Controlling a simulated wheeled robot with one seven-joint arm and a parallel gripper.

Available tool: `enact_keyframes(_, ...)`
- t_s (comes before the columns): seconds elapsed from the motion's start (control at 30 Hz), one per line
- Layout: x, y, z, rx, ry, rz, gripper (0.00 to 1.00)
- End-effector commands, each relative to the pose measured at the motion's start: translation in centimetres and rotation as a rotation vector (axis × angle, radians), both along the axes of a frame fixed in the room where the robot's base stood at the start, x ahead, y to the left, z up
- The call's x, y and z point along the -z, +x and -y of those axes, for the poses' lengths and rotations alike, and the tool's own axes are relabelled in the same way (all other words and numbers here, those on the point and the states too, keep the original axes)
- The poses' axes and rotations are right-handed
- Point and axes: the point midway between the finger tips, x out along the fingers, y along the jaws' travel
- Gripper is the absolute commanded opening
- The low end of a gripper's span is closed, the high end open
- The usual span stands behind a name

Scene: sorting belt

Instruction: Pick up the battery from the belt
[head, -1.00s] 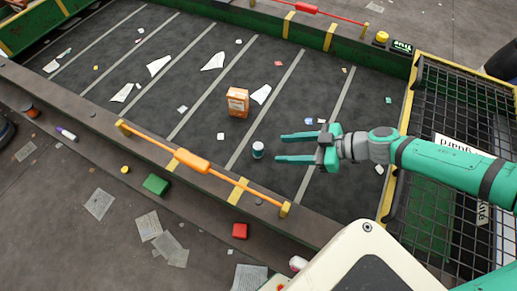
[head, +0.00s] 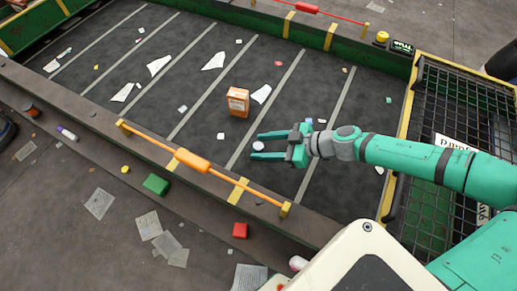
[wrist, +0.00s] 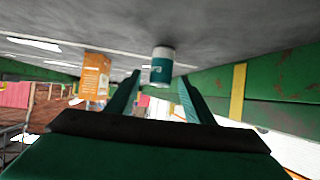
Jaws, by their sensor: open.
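The battery (head: 258,146), a small teal and white cylinder, stands on the dark belt (head: 200,92). My gripper (head: 254,145) is open, its two teal fingers pointing left. In the head view the battery shows between the fingers near their tips, its lower part hidden by the near finger. In the wrist view, which is upside down, the battery (wrist: 161,66) appears between the fingertips and a little beyond them. The gripper holds nothing.
An orange box (head: 238,102) stands on the belt beyond the battery. Paper scraps lie scattered around. An orange bar (head: 192,160) runs along the near green-edged side rail. A black mesh guard (head: 458,112) stands at the belt's right end.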

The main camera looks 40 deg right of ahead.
Motion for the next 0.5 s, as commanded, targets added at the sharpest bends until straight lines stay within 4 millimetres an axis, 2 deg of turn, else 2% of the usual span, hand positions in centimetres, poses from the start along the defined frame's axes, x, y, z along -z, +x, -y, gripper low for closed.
enact_keyframes(0.03, -0.01, -0.01, 0.01, 0.0, 0.0, 0.0, 0.48)
enact_keyframes(0.07, -0.01, -0.01, 0.01, 0.0, 0.0, 0.0, 0.43)
enact_keyframes(0.23, -0.02, -0.02, 0.03, 0.0, 0.0, 0.0, 0.02)
enact_keyframes(0.5, -0.07, -0.01, 0.03, 0.0, -0.001, 0.0, 0.0)
